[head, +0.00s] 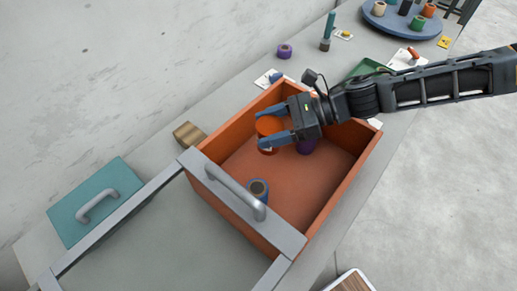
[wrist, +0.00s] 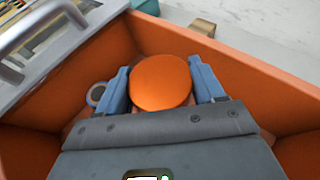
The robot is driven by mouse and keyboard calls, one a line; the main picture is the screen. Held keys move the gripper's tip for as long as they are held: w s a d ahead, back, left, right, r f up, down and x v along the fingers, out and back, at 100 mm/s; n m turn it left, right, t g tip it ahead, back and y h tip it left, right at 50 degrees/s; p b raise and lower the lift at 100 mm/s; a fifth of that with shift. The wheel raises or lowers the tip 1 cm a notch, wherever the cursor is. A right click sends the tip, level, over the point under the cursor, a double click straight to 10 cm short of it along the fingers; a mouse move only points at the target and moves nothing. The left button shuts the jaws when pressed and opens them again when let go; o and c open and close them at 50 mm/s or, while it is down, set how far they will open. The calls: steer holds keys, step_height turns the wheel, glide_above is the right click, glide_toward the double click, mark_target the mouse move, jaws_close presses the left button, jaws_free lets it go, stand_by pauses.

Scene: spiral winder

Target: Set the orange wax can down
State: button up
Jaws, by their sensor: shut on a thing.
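The orange wax can (head: 268,126) is between the two blue fingers of my gripper (head: 269,134), which is shut on it. The can is over the far part of the open orange drawer (head: 340,194). In the wrist view, the can's round orange top (wrist: 161,82) faces the camera, with a blue finger on each side. My gripper (wrist: 162,90) hides its lower part there. I cannot tell whether the can touches the drawer floor.
A blue spool (head: 258,190) stands in the drawer by the handled front (head: 235,190). A purple item (head: 307,146) is in the drawer, partly behind my gripper. A wooden block (head: 188,134) lies outside the drawer. A teal panel (head: 96,200) is at left. The drawer's middle floor is clear.

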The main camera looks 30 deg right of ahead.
mark_target(261, 151)
steer(key=shift+s+a+f+p, duration=0.15)
steer(key=shift+a+f, duration=0.45)
steer(key=shift+f, duration=0.45)
steer(key=shift+s+a+f+p, duration=0.1)
steer(key=shift+a+f+p, duration=0.1)
steer(key=shift+a+f, duration=0.6)
steer(key=shift+s+a+f+p, duration=0.15)
steer(key=shift+a+f, duration=0.25)
steer(key=shift+f, duration=0.85)
steer(key=shift+w+f, duration=0.1)
steer(key=shift+f, duration=0.05)
steer(key=o, duration=1.2)
steer(key=shift+r, duration=0.2)
steer(key=shift+d, duration=0.3)
steer(key=b+v, duration=0.2)
steer(key=v, duration=0.9)
steer(key=shift+s+d+r, duration=0.1)
steer(key=shift+s+r, duration=0.15)
